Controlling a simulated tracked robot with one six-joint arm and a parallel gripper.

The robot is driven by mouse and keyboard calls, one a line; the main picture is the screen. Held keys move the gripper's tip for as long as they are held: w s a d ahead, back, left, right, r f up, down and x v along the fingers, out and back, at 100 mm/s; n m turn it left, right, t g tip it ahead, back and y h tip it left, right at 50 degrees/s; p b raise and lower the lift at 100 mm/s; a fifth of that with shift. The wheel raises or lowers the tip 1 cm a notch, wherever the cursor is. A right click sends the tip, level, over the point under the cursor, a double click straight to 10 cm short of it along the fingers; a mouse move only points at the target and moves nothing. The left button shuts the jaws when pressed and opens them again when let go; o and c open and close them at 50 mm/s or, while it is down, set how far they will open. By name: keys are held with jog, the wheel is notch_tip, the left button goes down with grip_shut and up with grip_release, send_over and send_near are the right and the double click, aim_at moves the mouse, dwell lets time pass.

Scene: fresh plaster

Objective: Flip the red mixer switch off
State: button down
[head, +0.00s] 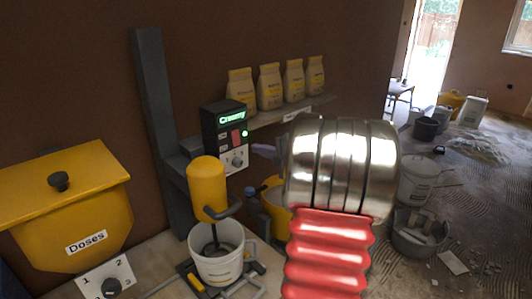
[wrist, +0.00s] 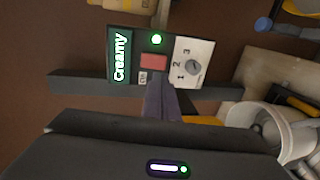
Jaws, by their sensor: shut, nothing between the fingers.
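The red mixer switch (head: 238,138) is on the front of a dark control box (head: 222,117) with a lit "Creamy" display. It also shows in the wrist view (wrist: 154,62), beside a lit green lamp (wrist: 156,39) and a white dial plate (wrist: 188,63) marked 1, 2, 3. My gripper (head: 262,150) is shut and empty, its dark tips pointing at the box from the right in the head view. In the wrist view the shut fingertips (wrist: 158,84) end just below the red switch. I cannot tell whether they touch the box. The switch's tilt is too small to tell.
The yellow mixer (head: 207,178) stands over a white bucket (head: 218,262) below the box. A yellow "Doses" hopper (head: 70,195) is at the left. Paper bags (head: 270,88) stand on a shelf behind the box. Buckets (head: 418,180) stand on the floor at the right.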

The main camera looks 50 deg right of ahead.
aim_at(236, 144)
jog(key=w, duration=0.3)
jog(key=w+f, duration=0.1)
jog(key=w, duration=0.1)
jog(key=w+d, duration=0.1)
jog(key=w, duration=0.2)
jog(key=shift+w+f, duration=0.2)
jog(key=shift+w, duration=0.15)
jog(key=shift+w+a+f, duration=0.1)
jog(key=shift+w+a, duration=0.15)
jog(key=shift+s+d, duration=0.15)
jog(key=shift+d, duration=0.1)
jog(key=shift+s+a+f, duration=0.1)
jog(key=shift+s+a, duration=0.05)
jog(key=shift+s, duration=0.45)
jog(key=s+a+f, duration=0.1)
jog(key=s+f, duration=0.1)
jog(key=s, duration=1)
jog(key=shift+s+a, duration=0.15)
jog(key=shift+s, duration=0.1)
jog(key=shift+f, duration=0.1)
